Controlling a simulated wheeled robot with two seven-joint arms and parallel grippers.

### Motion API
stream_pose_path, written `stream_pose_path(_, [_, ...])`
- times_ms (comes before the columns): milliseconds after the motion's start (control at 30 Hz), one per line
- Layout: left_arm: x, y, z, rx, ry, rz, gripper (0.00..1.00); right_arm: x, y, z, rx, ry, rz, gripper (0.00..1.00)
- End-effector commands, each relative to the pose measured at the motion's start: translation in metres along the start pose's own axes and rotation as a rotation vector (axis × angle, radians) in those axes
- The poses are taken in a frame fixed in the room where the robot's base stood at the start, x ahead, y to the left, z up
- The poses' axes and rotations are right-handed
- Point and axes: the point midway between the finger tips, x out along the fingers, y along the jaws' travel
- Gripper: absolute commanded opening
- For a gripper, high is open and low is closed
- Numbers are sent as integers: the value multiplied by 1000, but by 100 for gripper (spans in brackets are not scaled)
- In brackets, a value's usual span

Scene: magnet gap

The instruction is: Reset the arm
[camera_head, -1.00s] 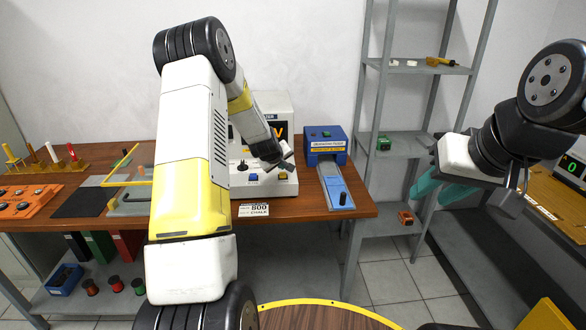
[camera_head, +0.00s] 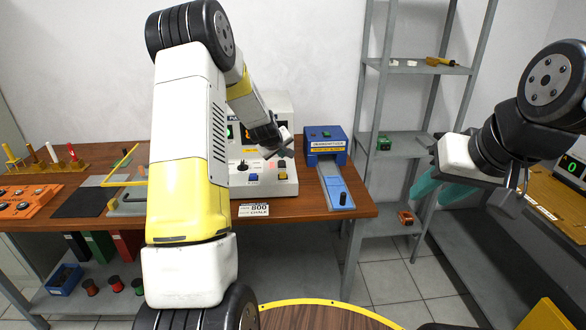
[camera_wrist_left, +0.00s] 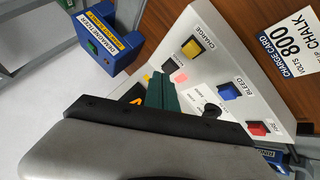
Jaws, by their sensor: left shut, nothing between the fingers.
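My left arm rises across the middle of the head view and bends down to the left gripper (camera_head: 284,150). The left gripper is shut and empty, in front of the white charger box (camera_head: 262,188) on the wooden bench. In the left wrist view its dark green fingers (camera_wrist_left: 165,92) are together over the box's panel. The yellow charge button (camera_wrist_left: 193,47), blue bleed button (camera_wrist_left: 228,91) and red fire button (camera_wrist_left: 257,128) show there. My right gripper (camera_head: 440,188), with teal fingers, hangs at the right before the shelf; its opening is unclear.
A blue demagnetizer (camera_head: 325,142) stands right of the charger box; it also shows in the wrist view (camera_wrist_left: 105,40). A charge card (camera_head: 254,210) lies at the bench's front edge. A grey shelf rack (camera_head: 408,138) stands to the right. An orange panel (camera_head: 25,203) lies far left.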

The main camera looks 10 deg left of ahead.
Motion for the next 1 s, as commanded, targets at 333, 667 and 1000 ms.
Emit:
stream_pose_path(333, [-40,18,-1,55,-19,13,0,0,0,0,0,0,0,36])
stream_pose_path(667, [-221,48,39,318,-130,41,0,0,0,0,0,0,0,36])
stream_pose_path(1000, [-380,5,124,585,-235,55,0,0,0,0,0,0,0,36])
